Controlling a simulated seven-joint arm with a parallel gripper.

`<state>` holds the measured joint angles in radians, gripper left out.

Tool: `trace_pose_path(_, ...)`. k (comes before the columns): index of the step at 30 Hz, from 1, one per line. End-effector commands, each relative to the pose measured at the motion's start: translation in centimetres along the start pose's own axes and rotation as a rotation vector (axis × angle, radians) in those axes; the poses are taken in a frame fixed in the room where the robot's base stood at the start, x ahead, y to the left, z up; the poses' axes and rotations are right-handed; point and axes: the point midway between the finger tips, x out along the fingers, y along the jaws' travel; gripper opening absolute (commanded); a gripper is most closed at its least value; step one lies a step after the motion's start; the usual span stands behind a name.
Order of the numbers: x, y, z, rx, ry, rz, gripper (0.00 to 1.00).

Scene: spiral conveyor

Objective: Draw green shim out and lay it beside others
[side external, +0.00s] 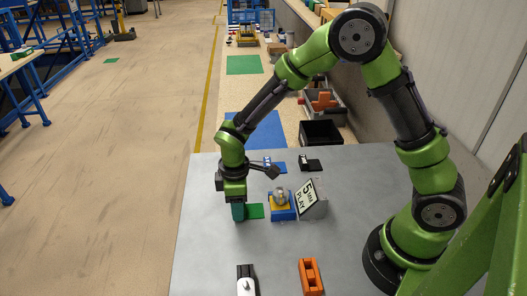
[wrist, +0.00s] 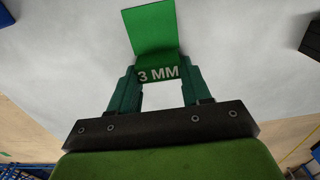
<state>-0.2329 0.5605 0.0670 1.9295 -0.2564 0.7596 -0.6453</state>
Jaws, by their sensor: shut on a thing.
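The green shim (side external: 255,211) is a flat plate with a tab marked "3 MM". My gripper (side external: 238,212) points down at the left part of the table and is shut on that tab. In the wrist view, the tab sits between the tips of my gripper (wrist: 160,76), and the shim's plate (wrist: 150,28) extends beyond them with its far edge visible. To its right stands a blue and yellow fixture (side external: 282,213) with a shiny rounded top. I cannot tell the shim's exact height above the table. A blue flat piece (side external: 274,168) lies farther back.
A black piece (side external: 309,165) lies behind. An orange block (side external: 310,277) and a black-and-white item (side external: 245,281) are at the front. The grey table (side external: 210,245) is clear at front left.

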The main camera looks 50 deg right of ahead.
Motion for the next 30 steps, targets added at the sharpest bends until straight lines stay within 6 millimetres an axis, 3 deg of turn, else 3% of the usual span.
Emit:
trace_pose_path(9,0.2,-0.2,-0.2,-0.004,-0.001,-0.003,0.11)
trace_pose_path(23,0.3,-0.2,-3.6,-0.004,-0.002,-0.003,0.11)
trace_pose_path(30,0.2,-0.2,-4.0,-0.003,-0.002,-0.003,0.11)
